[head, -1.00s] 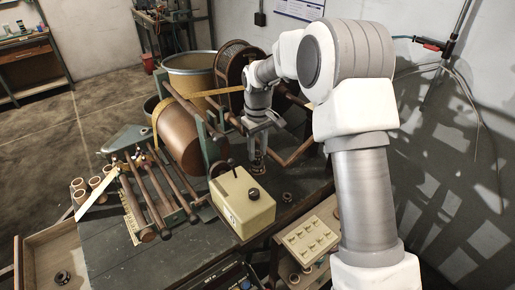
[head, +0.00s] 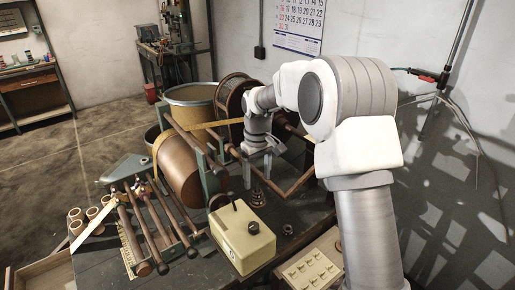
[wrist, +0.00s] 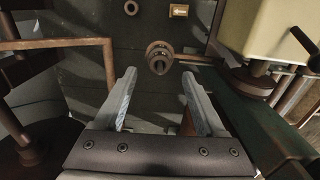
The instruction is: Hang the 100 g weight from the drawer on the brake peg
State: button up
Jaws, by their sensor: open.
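My gripper (head: 258,158) is in the middle of the head view, pointing down. In the wrist view its two fingers (wrist: 160,85) are spread with nothing between them. A small dark stepped weight or stack of rings (head: 257,197) is just below it in the head view. In the wrist view this stack (wrist: 159,58) is just beyond the fingertips, apart from them. I cannot tell whether it hangs from a peg or stands on something, and its marking is unreadable. A brown bent rod, perhaps the brake arm (head: 297,183), runs to its right. The drawer (head: 40,273) is partly visible at lower left.
A cream box (head: 243,235) with a black knob stands in front of the stack. A brown drum (head: 178,172) and several rollers lie left. A small ring-shaped piece (head: 287,230) sits on the dark table. A cream panel (head: 310,272) is at lower right.

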notch_tip(320, 180, up, 14)
jog(key=s+d+r+m+t, duration=0.1)
jog(key=s+d+r, duration=0.2)
jog(key=s+r, duration=0.35)
jog(key=s+d+f+m+t, duration=0.1)
jog(key=s+d+m, duration=0.1)
jog(key=s, duration=0.6)
jog(key=s+d+f+m+t, duration=0.1)
jog(key=s+d+m+t, duration=0.1)
jog(key=s, duration=0.6)
jog(key=s+d+f+m+t, duration=0.1)
jog(key=s+d, duration=0.3)
jog(key=s, duration=0.4)
jog(key=shift+s+d+f+m+t+p, duration=0.15)
jog(key=shift+s+f+m+t+p, duration=0.15)
jog(key=shift+s+f+m+p, duration=0.1)
jog(key=c, duration=0.3)
jog(key=shift+c, duration=0.3)
